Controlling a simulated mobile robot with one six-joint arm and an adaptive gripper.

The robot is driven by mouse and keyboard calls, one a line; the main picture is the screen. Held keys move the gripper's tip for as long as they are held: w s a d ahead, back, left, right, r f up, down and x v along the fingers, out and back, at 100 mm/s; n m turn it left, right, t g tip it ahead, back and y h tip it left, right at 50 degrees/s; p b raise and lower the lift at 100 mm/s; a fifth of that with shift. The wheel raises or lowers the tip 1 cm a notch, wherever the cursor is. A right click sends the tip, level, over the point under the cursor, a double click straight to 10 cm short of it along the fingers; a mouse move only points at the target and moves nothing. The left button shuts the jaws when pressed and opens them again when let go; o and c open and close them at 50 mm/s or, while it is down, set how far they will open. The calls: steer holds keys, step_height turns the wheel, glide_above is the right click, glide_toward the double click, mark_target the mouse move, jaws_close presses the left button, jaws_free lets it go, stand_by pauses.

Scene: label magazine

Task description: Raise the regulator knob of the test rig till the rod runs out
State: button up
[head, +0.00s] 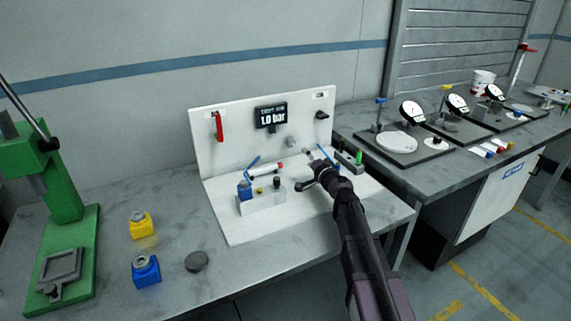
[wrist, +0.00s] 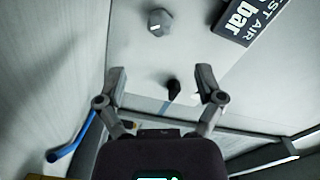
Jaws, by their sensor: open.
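The test rig (head: 235,222) has a white base and an upright white panel. Its display (head: 271,115) reads 1.0 bar and shows partly in the wrist view (wrist: 243,20). A grey faceted knob (head: 291,142) below the display looks like the regulator knob; in the wrist view (wrist: 160,22) it has a white mark and stands beyond my fingertips. My gripper (head: 309,157) is in front of the panel, open and empty (wrist: 161,75). A black knob or lever (wrist: 173,88) appears between the fingers, with no contact visible.
A red handle (head: 218,126) hangs on the panel's left. A white block (head: 262,203) holds small parts on the base. Blue hose (wrist: 76,137) runs at left in the wrist view. A green press (head: 66,200) and yellow (head: 141,226) and blue (head: 146,271) containers stand left.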

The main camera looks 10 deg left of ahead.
mark_target(293, 142)
steer(key=shift+r, duration=0.1)
steer(key=r+n+g+p, duration=0.1)
steer(key=n+p, duration=0.3)
steer(key=d+r+n+g+h+p, duration=0.1)
steer(key=r+n+p, duration=0.1)
steer(key=n+p, duration=0.2)
steer(key=r+n+g+p, duration=0.2)
steer(key=n+p, duration=0.2)
steer(key=shift+s+d+r+h+p, duration=0.2)
steer(key=shift+s+r+h+p, duration=0.1)
steer(key=shift+h+p, duration=0.1)
steer(key=shift+w+a+f, duration=0.1)
steer(key=b+x, duration=0.5)
steer(key=x, duration=0.8)
steer(key=shift+w+a+f, duration=0.15)
steer(key=shift+w+f, duration=0.05)
steer(key=shift+f, duration=0.05)
steer(key=c, duration=1.1)
